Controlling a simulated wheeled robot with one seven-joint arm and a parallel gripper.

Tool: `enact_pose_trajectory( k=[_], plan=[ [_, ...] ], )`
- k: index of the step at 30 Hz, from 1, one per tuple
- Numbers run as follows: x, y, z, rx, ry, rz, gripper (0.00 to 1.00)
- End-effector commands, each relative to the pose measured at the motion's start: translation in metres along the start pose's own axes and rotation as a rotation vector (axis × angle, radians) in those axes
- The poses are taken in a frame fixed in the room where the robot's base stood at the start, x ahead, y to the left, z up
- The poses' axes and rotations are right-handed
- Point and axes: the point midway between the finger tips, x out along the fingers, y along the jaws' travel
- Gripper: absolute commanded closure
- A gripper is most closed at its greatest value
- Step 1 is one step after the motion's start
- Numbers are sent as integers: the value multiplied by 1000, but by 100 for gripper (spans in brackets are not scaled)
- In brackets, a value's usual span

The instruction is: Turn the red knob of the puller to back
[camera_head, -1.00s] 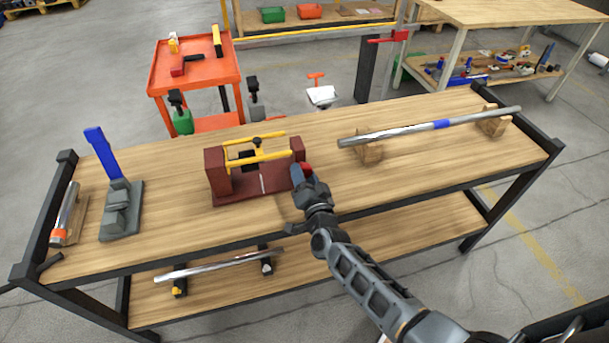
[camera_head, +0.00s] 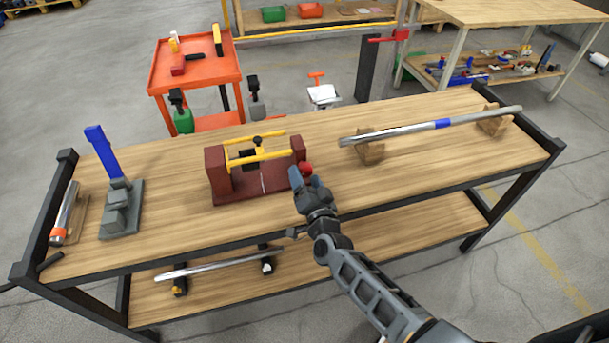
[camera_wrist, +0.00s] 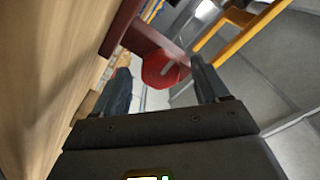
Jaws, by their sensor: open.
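The puller (camera_head: 250,187) is a dark red frame with two upright end blocks and yellow rods, standing on the wooden workbench. Its red knob (camera_head: 306,168) is on the outer side of the right end block. In the wrist view the knob (camera_wrist: 160,72) lies ahead, in the space between my two fingers. My gripper (camera_head: 308,180) is open and empty at the right end of the puller. It also shows in the wrist view (camera_wrist: 163,88). No clear contact with the knob shows. The carriage between the rods is partly hidden by the near yellow rod.
A long metal bar (camera_head: 430,126) rests on wooden supports to the right. A grey device with a blue handle (camera_head: 120,205) stands at the left, beside a metal cylinder (camera_head: 66,215). The bench top in front of the puller is mostly clear.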

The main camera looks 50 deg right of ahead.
Motion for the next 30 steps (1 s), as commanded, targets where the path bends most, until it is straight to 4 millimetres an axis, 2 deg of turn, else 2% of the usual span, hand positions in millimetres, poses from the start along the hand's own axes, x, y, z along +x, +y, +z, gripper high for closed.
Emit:
enact_pose_trajectory(
  k=[6, 12, 25, 28, 30],
  plan=[
    [-37, 1, 1, 0, -2, 1, 26],
    [-58, 0, 1, -1, -1, 0, 26],
    [-61, 0, 1, 15, 0, 0, 26],
    [-63, 4, 2, 106, 1, 4, 26],
    [-66, 7, 3, 225, 3, 8, 26]
  ],
)
